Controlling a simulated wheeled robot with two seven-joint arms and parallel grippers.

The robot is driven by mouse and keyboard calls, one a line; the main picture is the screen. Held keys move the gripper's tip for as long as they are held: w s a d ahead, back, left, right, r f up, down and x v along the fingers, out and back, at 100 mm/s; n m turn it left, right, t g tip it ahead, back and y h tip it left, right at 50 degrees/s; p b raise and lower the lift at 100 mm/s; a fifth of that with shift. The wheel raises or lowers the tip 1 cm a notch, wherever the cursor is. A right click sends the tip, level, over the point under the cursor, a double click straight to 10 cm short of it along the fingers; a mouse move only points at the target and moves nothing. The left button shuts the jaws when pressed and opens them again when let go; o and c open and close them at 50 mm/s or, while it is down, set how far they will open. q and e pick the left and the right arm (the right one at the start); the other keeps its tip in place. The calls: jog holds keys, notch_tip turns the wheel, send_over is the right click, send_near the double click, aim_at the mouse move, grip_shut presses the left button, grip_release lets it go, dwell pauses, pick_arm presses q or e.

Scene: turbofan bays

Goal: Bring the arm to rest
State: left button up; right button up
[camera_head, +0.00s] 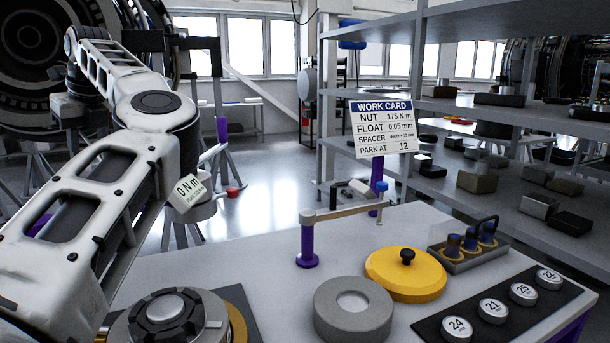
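My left arm (75,215) comes in from the lower left, white with black joints. It bends at an elbow joint (155,105), and its far part runs up and back toward the upper left. I cannot make out a gripper at its end. My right arm and gripper do not show. A small tilted tag (187,190) beside the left arm reads "0 N m", with smaller text too small to read. The work card (370,128) reads nut 175 N m, float 0.05 mm, a spacer line and "park at 12".
The bench (255,285) holds a grey ring (325,318), yellow lidded disc (405,284), purple post (307,245), small tray (465,262), black strip (550,299) of numbered discs and a round metal fixture (165,318). Shelving (500,110) stands right. A large engine (25,60) is upper left.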

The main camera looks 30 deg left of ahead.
pick_arm(q)
jog(key=p+x, duration=0.1)
jog(key=x, duration=1)
jog(key=shift+f, duration=0.4)
jog(key=shift+r, duration=0.15)
